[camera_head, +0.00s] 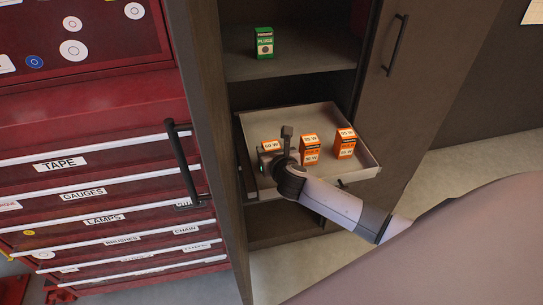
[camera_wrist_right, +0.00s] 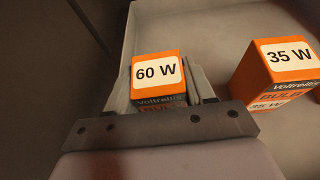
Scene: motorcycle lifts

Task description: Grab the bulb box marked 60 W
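The orange bulb box marked 60 W (camera_wrist_right: 157,72) stands upright between the fingers of my right gripper (camera_wrist_right: 160,92) in the right wrist view. The fingers lie close against both its sides, with no gap that I can see. In the head view this box (camera_head: 271,146) is the leftmost of three orange boxes in a pale pull-out tray (camera_head: 362,160). My right gripper (camera_head: 275,157) reaches it from the front, and the wrist hides its lower part. I cannot tell whether the box touches the tray floor. My left gripper is in neither view.
A middle orange box (camera_head: 310,147) and a right orange box (camera_head: 345,143) stand in the tray; a box marked 35 W (camera_wrist_right: 283,70) shows in the wrist view. A green box (camera_head: 264,43) is on the shelf above. A red drawer cabinet (camera_head: 95,130) stands left.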

